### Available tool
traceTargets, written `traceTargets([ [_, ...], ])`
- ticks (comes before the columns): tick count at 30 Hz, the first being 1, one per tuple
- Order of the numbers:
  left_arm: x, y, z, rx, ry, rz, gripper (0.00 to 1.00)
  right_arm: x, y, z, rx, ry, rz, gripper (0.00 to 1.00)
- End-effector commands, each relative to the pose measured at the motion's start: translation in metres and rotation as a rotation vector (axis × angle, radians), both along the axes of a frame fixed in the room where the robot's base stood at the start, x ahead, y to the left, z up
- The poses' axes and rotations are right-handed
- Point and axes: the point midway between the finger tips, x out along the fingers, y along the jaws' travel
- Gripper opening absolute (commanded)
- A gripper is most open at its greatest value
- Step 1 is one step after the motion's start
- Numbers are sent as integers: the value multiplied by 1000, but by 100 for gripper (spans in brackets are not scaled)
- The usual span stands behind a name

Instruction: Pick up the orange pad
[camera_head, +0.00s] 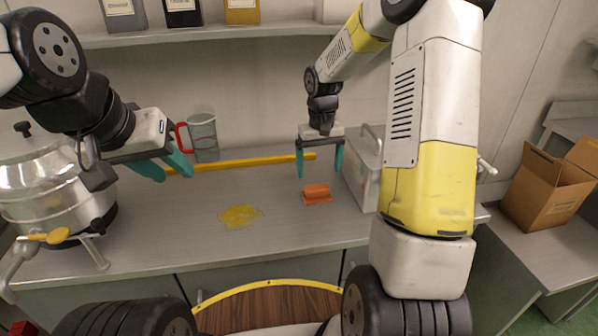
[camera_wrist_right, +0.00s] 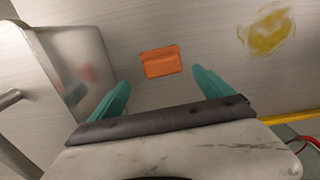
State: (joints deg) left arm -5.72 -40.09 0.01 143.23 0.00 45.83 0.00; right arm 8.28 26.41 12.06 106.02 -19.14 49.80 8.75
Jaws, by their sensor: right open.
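The orange pad (camera_head: 316,193) lies on the grey worktop, just below my right gripper in the head view. It also shows in the right wrist view (camera_wrist_right: 161,62), ahead of and between the teal fingertips. My right gripper (camera_head: 320,172) is open and empty, pointing down above the worktop behind the pad, apart from it. In the right wrist view its two fingers (camera_wrist_right: 160,84) stand wide apart. My left gripper (camera_head: 175,172) hangs over the left part of the worktop, near the red-handled clear jug (camera_head: 203,137). Its teal fingers are apart with nothing between them.
A lidded metal box (camera_head: 362,175) stands close right of the pad. A yellow spill (camera_head: 240,216) lies left of it. A yellow bar (camera_head: 236,163) runs along the back. A steel vessel (camera_head: 50,190) stands at the left. A cardboard box (camera_head: 548,188) is far right.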

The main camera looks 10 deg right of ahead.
Motion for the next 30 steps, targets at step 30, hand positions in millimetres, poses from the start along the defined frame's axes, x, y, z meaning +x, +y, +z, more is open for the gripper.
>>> traceTargets([
  [30, 0, 0, 0, 0, 0, 0, 36, -1, 2, -82, -1, 6, 0, 75],
])
